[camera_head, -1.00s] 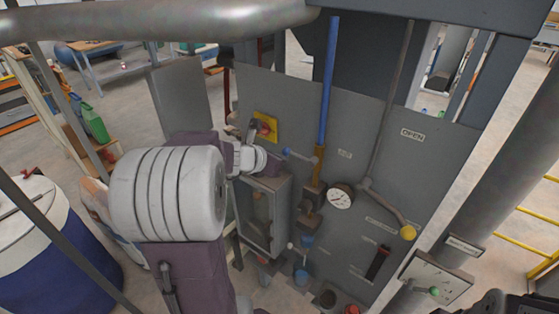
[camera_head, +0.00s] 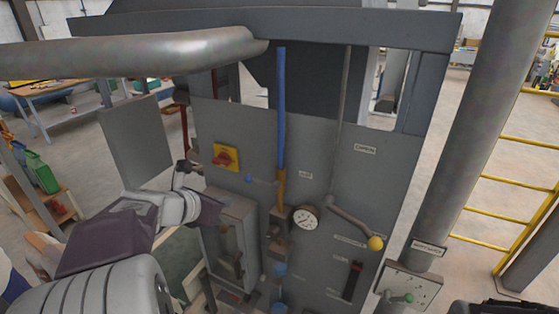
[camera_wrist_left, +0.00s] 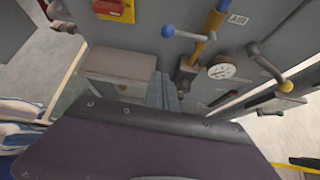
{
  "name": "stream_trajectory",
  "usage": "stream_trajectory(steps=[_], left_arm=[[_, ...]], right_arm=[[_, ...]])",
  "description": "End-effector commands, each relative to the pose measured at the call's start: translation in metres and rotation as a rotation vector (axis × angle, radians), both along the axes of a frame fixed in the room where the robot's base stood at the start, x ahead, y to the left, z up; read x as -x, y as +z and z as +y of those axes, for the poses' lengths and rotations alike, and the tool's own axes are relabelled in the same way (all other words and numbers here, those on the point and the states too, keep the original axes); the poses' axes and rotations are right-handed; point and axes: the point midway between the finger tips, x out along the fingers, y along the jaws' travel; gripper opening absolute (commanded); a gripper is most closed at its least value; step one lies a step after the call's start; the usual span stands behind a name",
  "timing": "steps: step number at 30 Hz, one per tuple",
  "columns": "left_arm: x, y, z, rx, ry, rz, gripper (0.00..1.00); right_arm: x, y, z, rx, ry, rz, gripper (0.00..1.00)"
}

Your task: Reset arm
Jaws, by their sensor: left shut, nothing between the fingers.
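My left arm comes in from the lower left in the head view. The switch also shows at the top of the left wrist view (camera_wrist_left: 115,8). A purple link of my own arm fills the lower part of that view.
The panel carries a blue-ended lever (camera_head: 249,179), a gauge (camera_head: 305,217), a yellow-knobbed lever (camera_head: 375,243) and a grey box (camera_head: 230,240) below my wrist. A thick pipe (camera_head: 130,52) crosses overhead. A control box with a green knob (camera_head: 408,298) stands lower right.

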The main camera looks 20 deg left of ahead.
Motion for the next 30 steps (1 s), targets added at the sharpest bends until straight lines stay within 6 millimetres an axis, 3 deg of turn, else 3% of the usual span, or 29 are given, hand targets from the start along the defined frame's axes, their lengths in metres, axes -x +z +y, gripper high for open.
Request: stream_trajectory(steps=[4,7,9,12,16,19,21,25,30], left_arm=[[-0.005,-0.009,-0.011,0.002,-0.033,0.001,0.0],[-0.02,-0.046,-0.057,0.021,-0.165,0.023,0.0],[-0.021,-0.089,-0.105,0.026,-0.309,0.084,0.0],[0.002,-0.16,-0.161,-0.083,-0.58,0.215,0.0],[0.054,-0.248,-0.202,-0.412,-1.079,0.331,0.0],[0.098,-0.307,-0.203,-0.786,-1.622,0.335,0.0],[0.114,-0.323,-0.189,-1.027,-1.963,0.281,0.0],[0.119,-0.327,-0.161,-1.341,-2.38,0.148,0.0],[0.113,-0.327,-0.154,-1.509,-2.587,0.017,0.0]], right_arm=[[0.0,-0.009,0.0,0.0,0.0,0.0,0.36],[0.0,-0.035,0.0,0.0,0.0,0.0,0.36],[0.0,-0.056,0.0,0.0,0.0,0.0,0.36],[0.0,-0.081,0.0,0.0,0.0,0.0,0.36],[0.0,-0.109,0.0,0.0,0.0,0.0,0.36],[0.0,-0.127,0.0,0.0,0.0,0.0,0.36],[0.0,-0.127,0.0,0.0,0.0,0.0,0.36],[0.0,-0.121,0.0,0.0,0.0,0.0,0.36],[0.0,-0.121,0.0,0.0,0.0,0.0,0.36]])
